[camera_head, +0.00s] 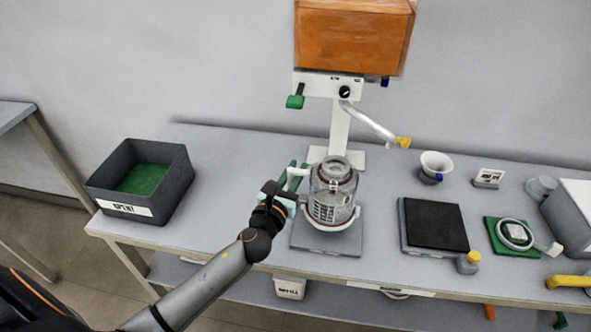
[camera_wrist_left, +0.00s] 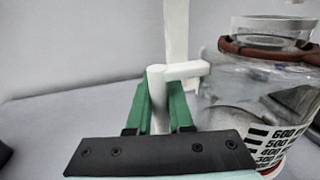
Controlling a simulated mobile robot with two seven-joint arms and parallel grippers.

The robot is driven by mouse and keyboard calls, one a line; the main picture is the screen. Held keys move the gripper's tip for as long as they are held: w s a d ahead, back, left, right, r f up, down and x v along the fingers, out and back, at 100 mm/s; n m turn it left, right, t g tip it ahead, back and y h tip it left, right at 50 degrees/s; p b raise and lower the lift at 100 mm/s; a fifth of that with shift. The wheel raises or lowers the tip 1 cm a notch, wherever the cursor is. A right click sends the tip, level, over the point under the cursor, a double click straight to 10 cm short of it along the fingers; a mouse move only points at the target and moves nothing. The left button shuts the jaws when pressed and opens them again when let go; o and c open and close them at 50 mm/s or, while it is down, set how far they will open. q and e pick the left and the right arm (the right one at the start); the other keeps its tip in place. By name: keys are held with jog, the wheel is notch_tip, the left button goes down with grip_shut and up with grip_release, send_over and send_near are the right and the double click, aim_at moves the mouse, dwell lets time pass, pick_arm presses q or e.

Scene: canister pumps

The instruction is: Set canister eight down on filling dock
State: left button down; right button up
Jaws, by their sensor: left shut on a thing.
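The canister (camera_head: 333,195) is a clear jar with a brown-red collar, a printed scale and a white side handle. It is upright over a grey square plate (camera_head: 345,246) below the pump stand; I cannot tell whether it touches the plate. Its number is not readable. In the left wrist view the canister (camera_wrist_left: 277,85) is at the right edge. My left gripper (camera_head: 291,180) is shut on the canister's white handle, left of the jar. Its green fingers (camera_wrist_left: 160,106) flank the handle's upright part. My right gripper is not in view.
The pump stand (camera_head: 340,125) with an orange tank (camera_head: 353,36) and a side spout (camera_head: 372,122) stands behind. A dark bin (camera_head: 178,195) is left. A black-topped pad (camera_head: 434,226), a white cup (camera_head: 436,165) and a coiled tube (camera_head: 514,235) are right. Bare table lies between bin and canister.

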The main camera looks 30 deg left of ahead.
pick_arm(q)
jog(key=shift+f+b, duration=1.3)
jog(key=shift+f, duration=0.1)
dwell(0.4)
jog(key=c, duration=0.7)
grip_release()
jog(key=shift+c, duration=0.2)
